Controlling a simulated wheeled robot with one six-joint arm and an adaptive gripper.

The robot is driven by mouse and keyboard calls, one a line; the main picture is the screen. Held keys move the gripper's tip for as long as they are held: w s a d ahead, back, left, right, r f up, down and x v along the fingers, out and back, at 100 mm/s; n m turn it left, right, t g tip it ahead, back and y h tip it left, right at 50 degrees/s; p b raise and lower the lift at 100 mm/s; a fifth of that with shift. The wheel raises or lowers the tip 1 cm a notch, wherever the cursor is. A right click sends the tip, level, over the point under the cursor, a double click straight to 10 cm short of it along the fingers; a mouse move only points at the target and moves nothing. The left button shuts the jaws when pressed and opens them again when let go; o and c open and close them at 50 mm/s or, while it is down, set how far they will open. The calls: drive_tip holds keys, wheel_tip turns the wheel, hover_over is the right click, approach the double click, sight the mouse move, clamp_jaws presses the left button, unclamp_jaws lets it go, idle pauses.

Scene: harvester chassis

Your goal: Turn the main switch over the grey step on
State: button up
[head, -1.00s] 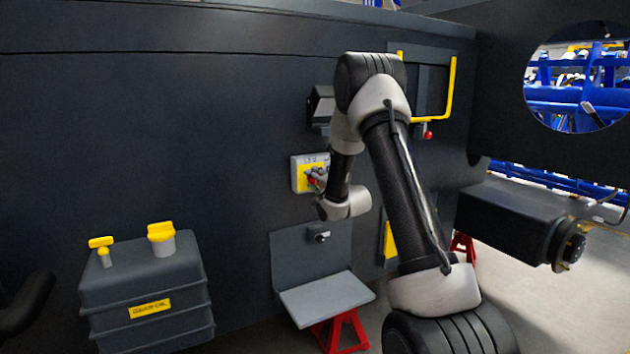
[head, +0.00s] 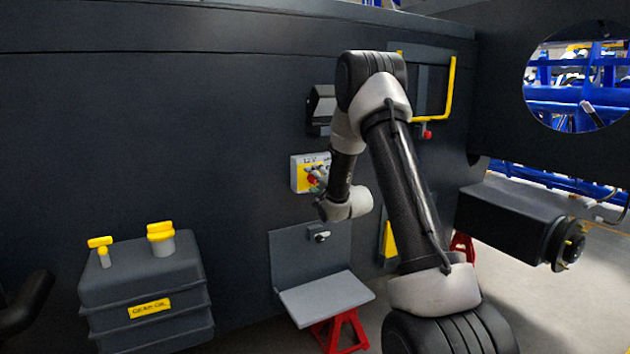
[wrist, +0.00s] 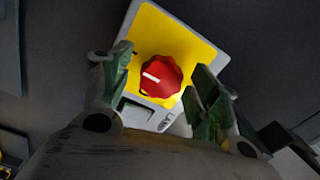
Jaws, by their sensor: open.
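The main switch is a red knob (wrist: 161,76) with a white mark, on a yellow-faced grey plate (wrist: 205,38) fixed to the dark wall. In the head view the switch plate (head: 297,174) is over the grey step (head: 326,298), its right part hidden by my arm. In the wrist view my gripper (wrist: 160,88) is open, with a green-padded finger on each side of the knob. There are gaps between the fingers and the knob. The white mark points to the upper left from the knob's middle. In the head view my gripper (head: 316,178) is small and partly hidden.
A dark tank (head: 150,295) with yellow caps stands at the lower left. A black box (head: 321,108) juts from the wall above the switch. A yellow handrail (head: 451,88) is to the right. A red stand (head: 340,332) is under the step.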

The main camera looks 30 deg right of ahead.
drive_tip(key=s, duration=1.1)
drive_tip(key=shift+s+d, duration=0.2)
drive_tip(key=s+d+f+n+g+h, duration=0.1)
drive_tip(key=s+f+n+g, duration=0.25)
drive_tip(key=f, duration=0.35)
drive_tip(key=s+d+f+n+g+h, duration=0.1)
drive_tip(key=s+f+n+g, duration=0.1)
drive_tip(key=s+f+g, duration=0.4)
drive_tip(key=s+a+r+n+g, duration=0.2)
drive_tip(key=s+n+g, duration=0.25)
drive_tip(key=s, duration=0.65)
drive_tip(key=s+a+r+n, duration=0.1)
drive_tip(key=s+a+r, duration=0.2)
drive_tip(key=s+r, duration=0.3)
drive_tip(key=s+a+r+n+y, duration=0.1)
drive_tip(key=s+a+r+n, duration=0.1)
drive_tip(key=s+a+r, duration=0.2)
drive_tip(key=s+a+r+n, duration=0.1)
drive_tip(key=s+a+r, duration=0.2)
drive_tip(key=s+r, duration=0.5)
drive_tip(key=shift+s+a+r+n, duration=0.3)
drive_tip(key=shift+s+n, duration=0.05)
drive_tip(key=shift+n, duration=0.05)
